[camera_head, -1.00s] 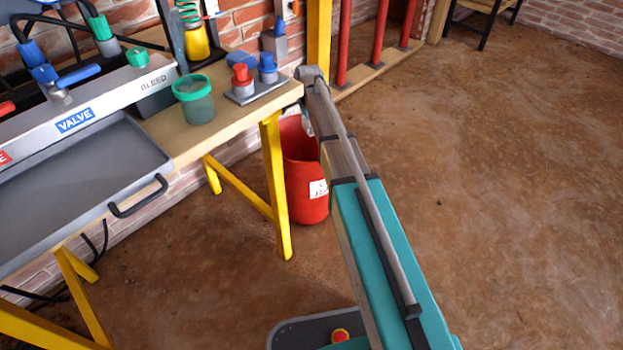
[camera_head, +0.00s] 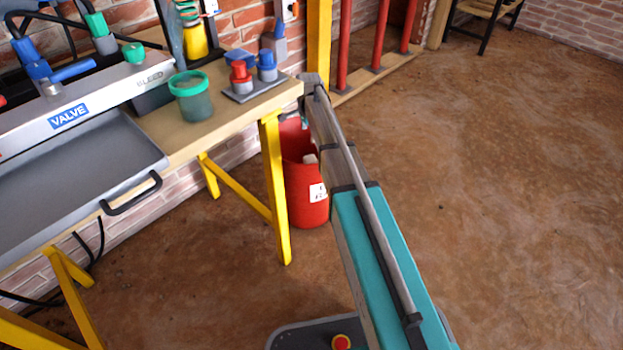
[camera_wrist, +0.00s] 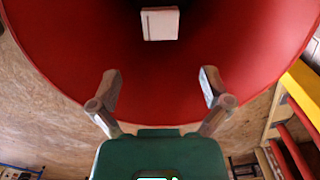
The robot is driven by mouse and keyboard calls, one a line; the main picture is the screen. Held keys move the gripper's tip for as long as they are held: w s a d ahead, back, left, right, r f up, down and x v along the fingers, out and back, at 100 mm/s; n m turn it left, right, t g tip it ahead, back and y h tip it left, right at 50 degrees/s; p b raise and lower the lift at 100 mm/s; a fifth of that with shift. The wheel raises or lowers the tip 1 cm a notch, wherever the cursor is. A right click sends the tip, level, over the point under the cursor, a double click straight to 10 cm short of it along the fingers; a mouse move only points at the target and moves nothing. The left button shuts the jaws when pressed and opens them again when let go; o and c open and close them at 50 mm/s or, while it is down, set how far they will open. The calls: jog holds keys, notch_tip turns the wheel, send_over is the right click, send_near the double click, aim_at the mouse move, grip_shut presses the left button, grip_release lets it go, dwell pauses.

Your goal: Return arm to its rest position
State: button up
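My gripper (camera_wrist: 160,88) is open in the wrist view, with its two fingers spread wide and nothing between them. It is at the mouth of the red bin (camera_wrist: 60,45). A small white block (camera_wrist: 160,23) shows inside the bin, beyond the fingertips and apart from them. In the head view my arm reaches down alongside the red bin (camera_head: 307,195), and the white block (camera_head: 311,158) shows near the bin's mouth. My gripper is mostly hidden behind my arm there.
The wooden bench (camera_head: 215,125) with yellow legs stands left of the bin. It carries a green-rimmed cup (camera_head: 192,100), a valve panel (camera_head: 90,105) and a grey tray (camera_head: 70,175). Red pipes (camera_head: 378,35) stand behind. The brown floor to the right is clear.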

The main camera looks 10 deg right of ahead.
jog(key=shift+s, duration=0.1)
dwell(0.7)
jog(key=s+d+r+n+p, duration=0.1)
jog(key=s+r+n+p, duration=0.35)
jog(key=s, duration=0.55)
jog(key=s+r+n+p, duration=0.3)
jog(key=s+n, duration=0.3)
jog(key=s, duration=0.4)
jog(key=s+d+r+n+p, duration=0.1)
jog(key=s+r+n+p, duration=0.3)
jog(key=s, duration=0.5)
notch_tip(320, 180, up, 37)
jog(key=p, duration=3.7)
jog(key=shift+n, duration=0.35)
jog(key=shift+f, duration=0.15)
